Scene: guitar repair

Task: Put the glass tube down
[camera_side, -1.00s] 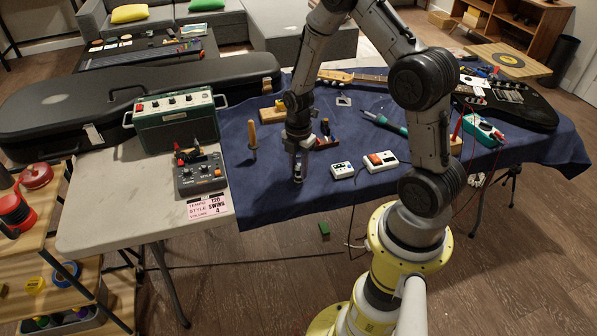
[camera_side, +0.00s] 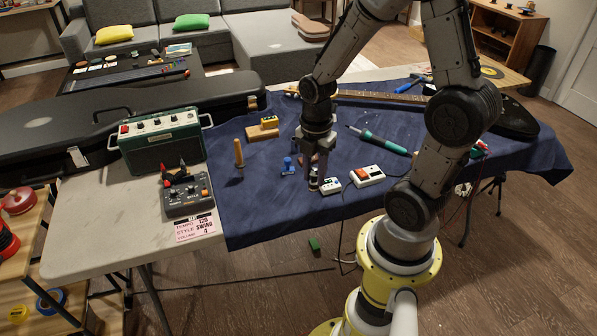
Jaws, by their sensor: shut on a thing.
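My gripper (camera_side: 316,172) points down over the front part of the blue cloth (camera_side: 265,205), just left of the small white box. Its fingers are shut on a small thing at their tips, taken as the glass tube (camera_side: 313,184). The tube is small and mostly hidden by the fingers. I cannot tell whether its lower end touches the cloth.
A small white box (camera_side: 331,186) and a white-and-red box (camera_side: 367,176) lie close on the right. A small blue object (camera_side: 289,165) and an upright wooden handle (camera_side: 239,154) stand left. A teal iron (camera_side: 380,140) lies behind. Cloth front-left is clear.

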